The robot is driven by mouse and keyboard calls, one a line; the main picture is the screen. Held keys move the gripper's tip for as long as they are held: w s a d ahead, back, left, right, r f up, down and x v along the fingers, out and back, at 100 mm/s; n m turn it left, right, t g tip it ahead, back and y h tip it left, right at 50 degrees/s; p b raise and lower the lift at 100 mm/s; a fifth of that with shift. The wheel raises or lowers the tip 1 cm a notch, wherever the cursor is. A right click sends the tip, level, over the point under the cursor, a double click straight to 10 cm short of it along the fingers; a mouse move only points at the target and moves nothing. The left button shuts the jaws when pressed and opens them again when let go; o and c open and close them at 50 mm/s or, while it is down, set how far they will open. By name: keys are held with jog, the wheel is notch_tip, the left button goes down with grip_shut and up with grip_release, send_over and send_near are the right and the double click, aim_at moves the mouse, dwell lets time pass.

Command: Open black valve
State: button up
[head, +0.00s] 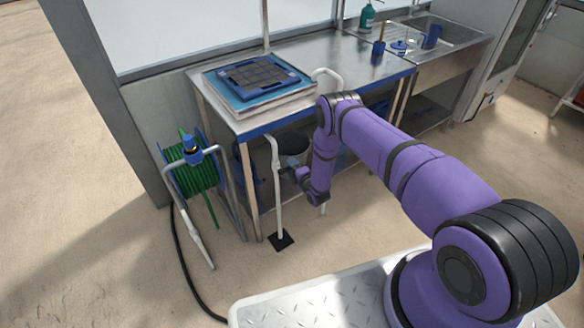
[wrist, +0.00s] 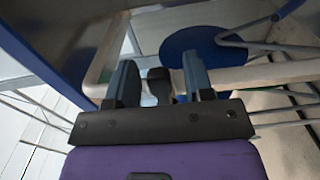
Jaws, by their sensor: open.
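A small black piece, which looks like the black valve (wrist: 159,78), shows between the fingers of my gripper (wrist: 160,72) in the wrist view. The two blue-grey fingers are spread apart, one on each side of it. I cannot tell whether either finger touches it. In the head view my gripper (head: 289,166) is beside the upright white pipe (head: 278,190), below the front edge of the steel table. The valve cannot be made out clearly in the head view.
The steel table (head: 330,62) holds a blue tray stack (head: 258,80) above my gripper. A green hose reel (head: 193,172) stands left of the pipe, with a dark hose on the floor. A table leg (head: 247,190) is close to the pipe.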

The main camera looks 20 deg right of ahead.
aim_at(278, 176)
grip_shut()
jog(key=shift+f, duration=0.15)
jog(key=m, duration=0.1)
jog(key=f+m, duration=0.1)
jog(key=m, duration=0.1)
jog(key=shift+a+f, duration=0.1)
jog(key=shift+s+a+f+m, duration=0.3)
jog(key=shift+a+f+m, duration=0.45)
jog(key=shift+m, duration=1.75)
jog(key=shift+s+a+f+m, duration=0.25)
jog(key=shift+a+f+m, duration=0.45)
jog(key=shift+m, duration=1.8)
jog(key=shift+s+a+f+m, duration=0.4)
jog(key=shift+a+m, duration=0.55)
jog(key=shift+m, duration=1.55)
jog(key=shift+f, duration=0.1)
